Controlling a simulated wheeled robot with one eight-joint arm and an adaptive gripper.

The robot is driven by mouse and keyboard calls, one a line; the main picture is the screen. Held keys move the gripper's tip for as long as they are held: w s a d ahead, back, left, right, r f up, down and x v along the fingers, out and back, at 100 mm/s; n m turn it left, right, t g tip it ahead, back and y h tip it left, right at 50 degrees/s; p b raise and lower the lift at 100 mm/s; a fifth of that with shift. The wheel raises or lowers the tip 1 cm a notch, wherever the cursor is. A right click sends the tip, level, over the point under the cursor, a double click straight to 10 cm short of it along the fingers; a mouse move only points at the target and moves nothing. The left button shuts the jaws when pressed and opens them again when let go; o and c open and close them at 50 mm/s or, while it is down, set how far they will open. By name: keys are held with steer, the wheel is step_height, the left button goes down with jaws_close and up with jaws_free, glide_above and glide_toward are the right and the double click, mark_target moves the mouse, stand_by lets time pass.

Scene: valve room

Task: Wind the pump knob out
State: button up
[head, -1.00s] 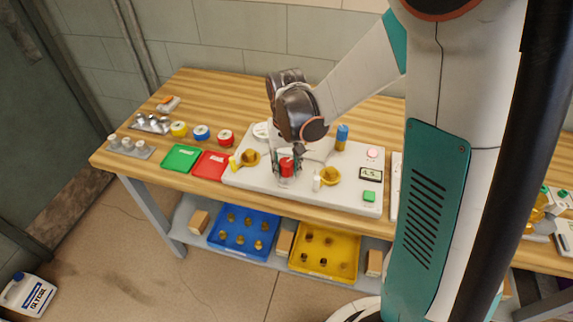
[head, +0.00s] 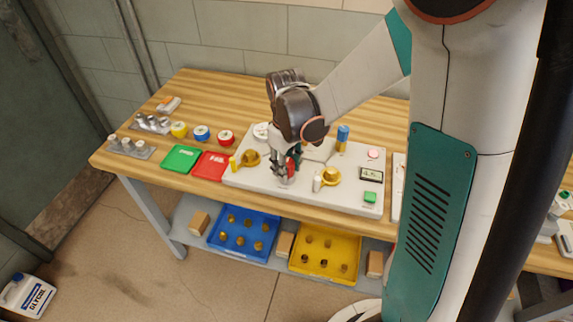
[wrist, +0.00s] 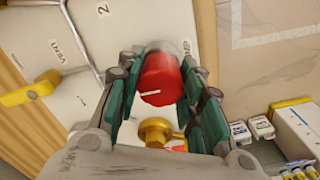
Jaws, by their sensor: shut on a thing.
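The red pump knob (wrist: 160,80) stands on the white panel and shows between my finger pads in the wrist view, with a short white mark on its face. In the head view only a little of the red knob (head: 292,171) shows, as my fingers cover most of it. My gripper (head: 287,170) points down at the panel and is shut on the knob. In the wrist view the gripper (wrist: 157,93) has its green pads on both sides of the knob. The knob's base is partly hidden.
The white panel (head: 240,180) carries yellow valve handles (head: 331,176) on both sides of the knob, a blue cylinder (head: 342,137), a small display (head: 371,174) and a green button (head: 369,197). Green (head: 181,157) and red (head: 210,164) trays lie left of it.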

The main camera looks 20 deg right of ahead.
stand_by(0.5)
steer(key=o, duration=1.1)
steer(key=shift+r, duration=0.1)
step_height(320, 180, up, 12)
steer(key=shift+f, duration=0.1)
steer(key=shift+s+r+m+t, duration=0.65)
steer(key=shift+s+m+t, duration=0.4)
steer(key=shift+s, duration=1.45)
steer(key=shift+s+r+m+t, duration=0.75)
steer(key=shift+s+t, duration=0.6)
steer(key=shift+s, duration=1.2)
steer(key=shift+s+r+m+t, duration=0.6)
steer(key=shift+s+m+t, duration=0.45)
steer(key=shift+s, duration=1.45)
